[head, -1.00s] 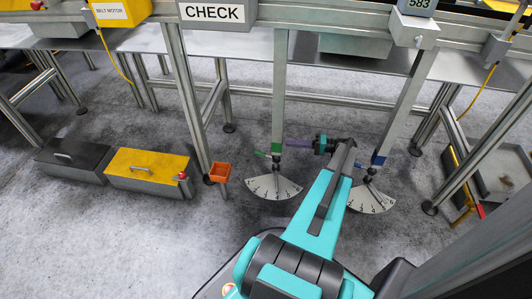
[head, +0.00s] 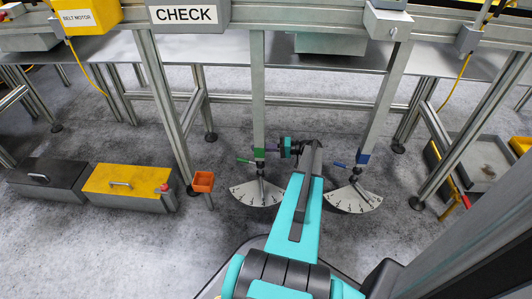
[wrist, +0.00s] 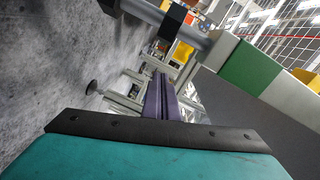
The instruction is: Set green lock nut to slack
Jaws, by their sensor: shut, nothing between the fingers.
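A green collar (head: 259,153) sits near the foot of the left grey post, with a thin green handle (head: 243,160) sticking out to its left. A pale numbered dial (head: 250,193) with a grey pointer is below it. My gripper (head: 271,149) is just right of the green collar, purple fingers pointing left; whether they touch it I cannot tell. In the wrist view my purple fingers (wrist: 160,97) are together and empty. The green band (wrist: 250,68) shows there at upper right, beside the fingers, on a grey post.
A second post to the right carries a blue collar (head: 363,158), a blue handle (head: 339,165) and another numbered dial (head: 352,201). An orange bin (head: 203,181) stands left of the green post. A yellow-topped box (head: 128,183) and a dark box (head: 46,181) lie farther left.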

